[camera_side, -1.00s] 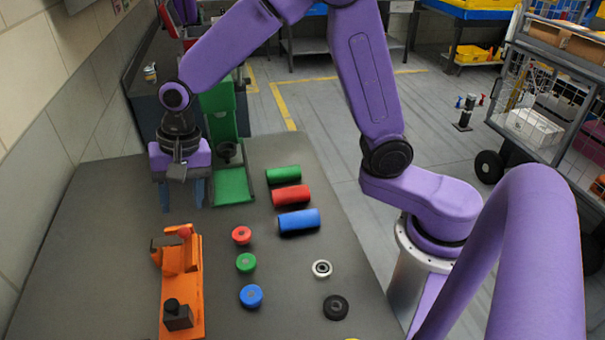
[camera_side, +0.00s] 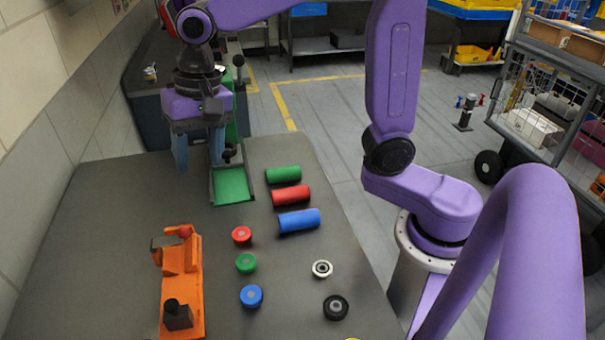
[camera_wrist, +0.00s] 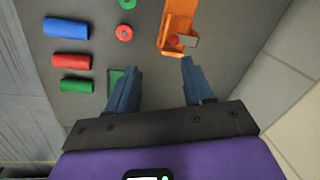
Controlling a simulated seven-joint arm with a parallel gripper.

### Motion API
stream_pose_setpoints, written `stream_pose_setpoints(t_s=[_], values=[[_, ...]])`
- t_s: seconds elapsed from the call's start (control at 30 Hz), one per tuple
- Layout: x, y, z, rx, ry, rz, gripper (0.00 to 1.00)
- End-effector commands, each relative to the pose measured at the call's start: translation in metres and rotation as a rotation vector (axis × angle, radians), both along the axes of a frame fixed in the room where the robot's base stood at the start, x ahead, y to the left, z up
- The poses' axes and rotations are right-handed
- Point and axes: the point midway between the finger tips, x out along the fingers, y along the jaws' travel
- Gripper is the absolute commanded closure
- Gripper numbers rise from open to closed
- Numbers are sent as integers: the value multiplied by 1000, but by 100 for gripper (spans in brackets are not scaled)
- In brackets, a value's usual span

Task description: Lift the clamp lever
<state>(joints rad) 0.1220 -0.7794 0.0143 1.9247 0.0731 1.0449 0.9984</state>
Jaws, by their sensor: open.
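A green fixture (camera_side: 232,187) stands at the far end of the table. A lever with a black ball knob (camera_side: 238,60) rises at its back, partly behind my gripper. An orange fixture (camera_side: 195,285) lies at the front left, with a red ball (camera_side: 185,231) at its far end and a black block at its near end; it also shows in the wrist view (camera_wrist: 178,22). I cannot tell which part is the clamp lever. My gripper (camera_side: 199,160) is open and empty, above the table's far end, overlapping the green fixture's left side. In the wrist view my gripper (camera_wrist: 160,72) has its fingers wide apart.
Green (camera_side: 284,175), red (camera_side: 291,196) and blue (camera_side: 299,221) cylinders lie right of the green fixture. Red, green and blue caps and two rings (camera_side: 322,268) lie nearer. A wall borders the left. The table's left middle is clear.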

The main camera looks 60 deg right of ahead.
Motion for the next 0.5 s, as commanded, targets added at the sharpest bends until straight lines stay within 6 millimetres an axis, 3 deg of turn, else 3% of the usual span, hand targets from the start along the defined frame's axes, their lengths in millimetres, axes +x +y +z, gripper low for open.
stream_pose_setpoints(t_s=[0.5], values=[[-57, -28, -17, -54, -22, 385, 49]])
